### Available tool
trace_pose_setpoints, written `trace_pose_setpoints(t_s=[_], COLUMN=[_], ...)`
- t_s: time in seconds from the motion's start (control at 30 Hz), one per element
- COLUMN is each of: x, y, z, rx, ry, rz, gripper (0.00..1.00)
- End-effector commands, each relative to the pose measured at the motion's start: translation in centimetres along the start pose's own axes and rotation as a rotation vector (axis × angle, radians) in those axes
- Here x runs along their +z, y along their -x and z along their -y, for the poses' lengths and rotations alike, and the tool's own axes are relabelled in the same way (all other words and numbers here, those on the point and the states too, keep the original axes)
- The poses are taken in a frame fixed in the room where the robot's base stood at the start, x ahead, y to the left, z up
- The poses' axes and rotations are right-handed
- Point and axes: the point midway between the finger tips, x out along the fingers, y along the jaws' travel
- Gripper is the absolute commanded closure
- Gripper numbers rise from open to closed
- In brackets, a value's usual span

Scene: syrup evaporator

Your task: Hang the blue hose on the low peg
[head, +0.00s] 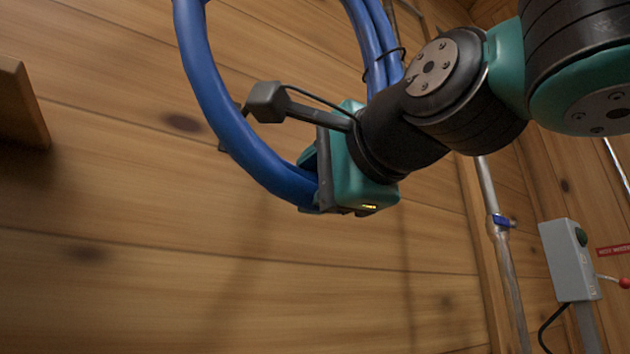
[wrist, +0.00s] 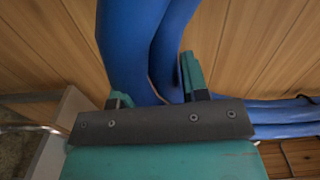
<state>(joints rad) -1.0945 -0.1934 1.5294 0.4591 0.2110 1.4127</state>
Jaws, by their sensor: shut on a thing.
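The blue hose (head: 215,95) is a coiled loop held up in front of the wooden wall in the head view. Its top runs out of the frame, and a dark tie binds its strands at the right. My gripper (head: 312,185) is shut on the lower part of the coil. In the wrist view the hose (wrist: 140,45) passes between the two fingers of my gripper (wrist: 155,90), and more of its strands run off to the right. I cannot make out the low peg in either view.
A wooden shelf or board end (head: 22,105) juts in at the left of the head view. At the right are a metal pipe with a blue valve (head: 500,221) and a grey control box (head: 568,260) with a green button. The wall below the hose is bare.

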Motion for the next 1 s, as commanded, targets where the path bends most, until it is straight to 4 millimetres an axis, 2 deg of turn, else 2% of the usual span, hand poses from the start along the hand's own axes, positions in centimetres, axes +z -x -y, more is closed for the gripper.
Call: trace_pose_setpoints(t_s=[0.03,0.1,0.9,1.0], x=[0.0,0.1,0.7,0.7], y=[0.1,0.1,0.4,0.4], z=[-1.2,-2.1,-12.9,-13.6], rx=[-0.007,-0.007,-0.007,-0.008], ry=[-0.003,-0.003,-0.003,-0.003], rz=[0.0,0.0,0.0,0.0], gripper=[1.0,1.0,1.0,1.0])
